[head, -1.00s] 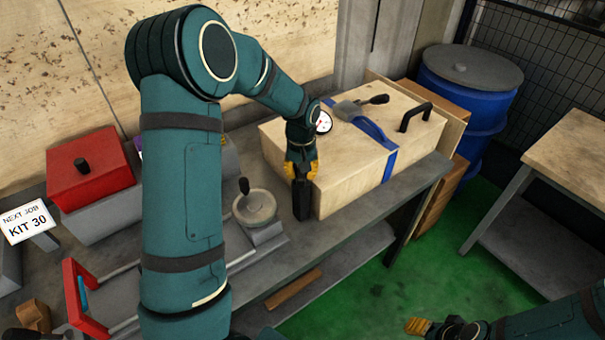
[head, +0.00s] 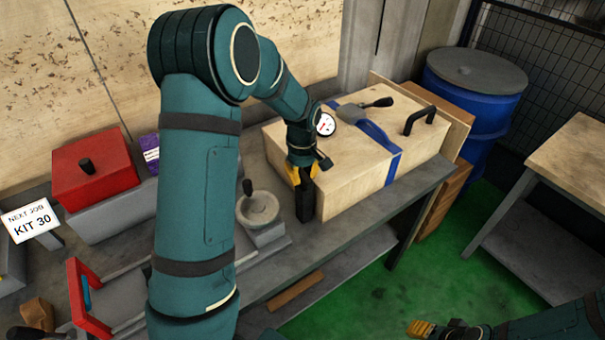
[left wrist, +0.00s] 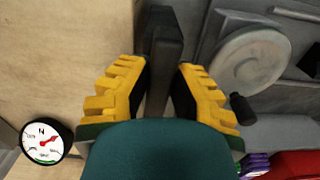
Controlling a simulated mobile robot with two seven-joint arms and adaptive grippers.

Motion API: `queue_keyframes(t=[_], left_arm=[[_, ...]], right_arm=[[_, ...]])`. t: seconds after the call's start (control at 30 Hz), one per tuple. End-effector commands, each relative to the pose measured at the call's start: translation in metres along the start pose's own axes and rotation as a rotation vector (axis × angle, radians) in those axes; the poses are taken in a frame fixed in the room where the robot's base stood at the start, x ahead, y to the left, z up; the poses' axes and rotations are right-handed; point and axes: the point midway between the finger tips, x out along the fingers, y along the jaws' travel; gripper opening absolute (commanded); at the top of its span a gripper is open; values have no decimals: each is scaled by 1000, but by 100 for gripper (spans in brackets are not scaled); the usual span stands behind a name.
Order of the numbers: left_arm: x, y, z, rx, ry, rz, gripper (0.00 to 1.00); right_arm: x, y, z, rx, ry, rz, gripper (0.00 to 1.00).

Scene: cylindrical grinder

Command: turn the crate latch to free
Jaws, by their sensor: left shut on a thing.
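The wooden crate (head: 350,192) stands on the grey bench. A black bar, which looks like the crate latch (head: 305,204), hangs roughly upright at the crate's near left end. My left gripper (head: 301,176) is shut on the upper part of this bar. In the left wrist view the latch (left wrist: 165,45) lies between the yellow fingers of my left gripper (left wrist: 162,72); its pivot is hidden. My right gripper (head: 432,328) is at the bottom right, away from the crate; its fingers are too unclear to judge.
A round dial (head: 325,124) with a red needle shows beside my left wrist. A blue strap (head: 390,165) and black handle (head: 418,117) are on the crate. A grey handwheel (head: 258,208) is close left. A blue drum (head: 475,90) stands behind right. Green floor is open at right.

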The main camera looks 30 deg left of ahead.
Motion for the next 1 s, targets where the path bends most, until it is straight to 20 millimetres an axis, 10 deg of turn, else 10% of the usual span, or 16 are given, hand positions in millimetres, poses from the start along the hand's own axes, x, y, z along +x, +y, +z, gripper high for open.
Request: queue_keyframes(t=[0.4,0.43,0.5,1.0], left_arm=[[3,-2,2,-5,-5,-7,0],[3,-2,2,-5,-6,-7,34],[2,-2,2,-5,-5,-6,53],[-19,0,0,-6,1,2,53]], right_arm=[[0,0,0,0,0,0,47],[0,0,0,0,0,0,47],[0,0,0,0,0,0,47],[0,0,0,0,0,0,47]])
